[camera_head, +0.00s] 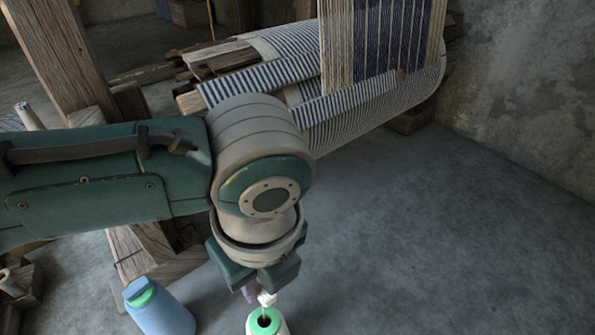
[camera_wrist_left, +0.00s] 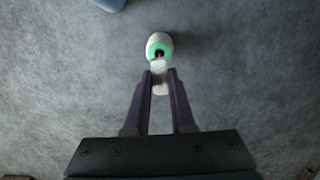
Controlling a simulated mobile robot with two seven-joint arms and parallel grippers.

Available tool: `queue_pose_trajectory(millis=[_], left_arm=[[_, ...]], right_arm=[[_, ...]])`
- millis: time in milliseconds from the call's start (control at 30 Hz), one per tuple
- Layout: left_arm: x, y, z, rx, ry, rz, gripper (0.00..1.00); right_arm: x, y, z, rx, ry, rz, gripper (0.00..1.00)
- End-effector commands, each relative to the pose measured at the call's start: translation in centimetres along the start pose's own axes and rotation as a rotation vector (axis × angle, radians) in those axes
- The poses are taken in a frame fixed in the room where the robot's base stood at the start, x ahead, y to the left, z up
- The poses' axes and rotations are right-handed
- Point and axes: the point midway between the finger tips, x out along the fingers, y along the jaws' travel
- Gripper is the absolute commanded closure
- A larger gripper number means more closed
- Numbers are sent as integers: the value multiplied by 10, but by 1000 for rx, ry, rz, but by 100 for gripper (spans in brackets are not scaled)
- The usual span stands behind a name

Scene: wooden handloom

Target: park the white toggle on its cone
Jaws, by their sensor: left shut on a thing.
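The white toggle (camera_head: 266,299) is between the fingertips of my left gripper (camera_head: 256,293), which is shut on it. In the left wrist view the toggle (camera_wrist_left: 160,76) shows pale between the two dark fingers (camera_wrist_left: 160,84). A white cone with a green top (camera_head: 279,328) stands on the floor just below the toggle at the bottom edge of the head view. In the wrist view the cone (camera_wrist_left: 150,43) lies just beyond the fingertips, and the toggle overlaps its near edge. I cannot tell whether they touch. My right gripper is out of view.
The wooden loom post (camera_head: 55,50) and striped cloth (camera_head: 350,105) are behind my left arm. The grey floor (camera_head: 430,240) to the right is clear up to the wall (camera_head: 530,80).

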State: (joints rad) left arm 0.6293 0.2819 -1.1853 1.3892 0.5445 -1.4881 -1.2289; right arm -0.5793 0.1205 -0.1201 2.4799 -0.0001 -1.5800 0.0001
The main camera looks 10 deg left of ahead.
Motion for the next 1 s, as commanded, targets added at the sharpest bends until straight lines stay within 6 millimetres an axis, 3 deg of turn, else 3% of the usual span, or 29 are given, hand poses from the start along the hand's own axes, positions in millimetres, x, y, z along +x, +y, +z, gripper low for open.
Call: queue_pose_trajectory(millis=[33,200,1000], left_arm=[[31,0,-4,-1,1,1,100],[66,1,-3,0,1,4,100],[119,2,-8,1,-1,6,100]], right_arm=[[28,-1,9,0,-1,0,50],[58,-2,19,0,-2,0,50],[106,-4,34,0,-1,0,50]])
